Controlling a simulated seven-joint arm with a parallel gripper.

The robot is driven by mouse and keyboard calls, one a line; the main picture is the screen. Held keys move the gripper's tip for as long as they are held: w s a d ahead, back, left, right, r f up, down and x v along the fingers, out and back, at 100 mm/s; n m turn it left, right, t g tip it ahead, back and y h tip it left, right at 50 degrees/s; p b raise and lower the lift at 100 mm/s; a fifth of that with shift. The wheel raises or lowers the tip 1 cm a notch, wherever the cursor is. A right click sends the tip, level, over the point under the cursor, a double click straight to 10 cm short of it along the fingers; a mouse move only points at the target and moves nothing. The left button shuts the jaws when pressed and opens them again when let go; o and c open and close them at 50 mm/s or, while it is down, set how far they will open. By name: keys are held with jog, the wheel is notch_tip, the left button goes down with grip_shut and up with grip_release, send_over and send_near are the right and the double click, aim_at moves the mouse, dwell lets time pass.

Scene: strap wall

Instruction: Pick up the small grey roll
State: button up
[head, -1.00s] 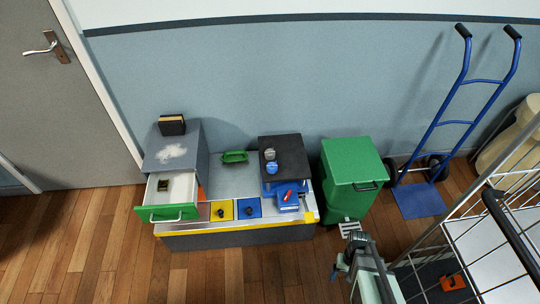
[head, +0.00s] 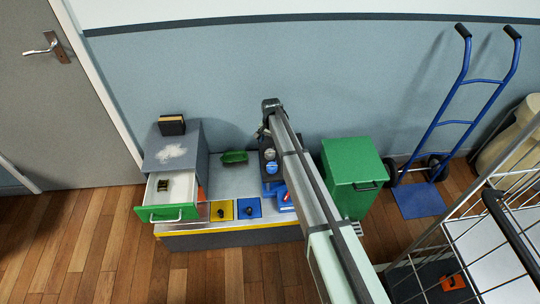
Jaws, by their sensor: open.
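A small grey roll (head: 270,154) stands on the dark top of the blue device, just behind a small blue roll (head: 271,168). My gripper (head: 260,133) is above and behind the grey roll in the picture, at the far end of my arm. It is small and dark here; it is open and holds nothing that I can see. It appears apart from the roll. My arm crosses from the lower right and hides the right part of the dark top.
Left of the blue device, a green tray (head: 235,157) lies on the grey bench (head: 225,176). A grey cabinet has an open green-fronted drawer (head: 166,213). Yellow (head: 221,210) and blue (head: 249,208) plates line the front. A green bin (head: 352,172) stands right.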

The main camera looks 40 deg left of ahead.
jog(key=w+a+m, duration=0.4)
jog(key=a+m, duration=0.1)
jog(key=m, duration=1.6)
send_over(270, 152)
jog(key=shift+g+h, duration=0.3)
jog(key=f, duration=0.9)
jog(key=shift+s+a+f, duration=0.25)
jog(key=shift+s+a, duration=0.05)
jog(key=shift+a, duration=0.05)
jog(key=shift+w+d+f, duration=0.1)
jog(key=shift+w+f, duration=0.1)
jog(key=shift+f, duration=1.1)
jog(key=shift+w+d+f, duration=0.1)
jog(key=shift+w+f, duration=0.05)
jog(key=shift+f, duration=1.1)
jog(key=c, duration=1.1)
jog(key=shift+r, duration=0.1)
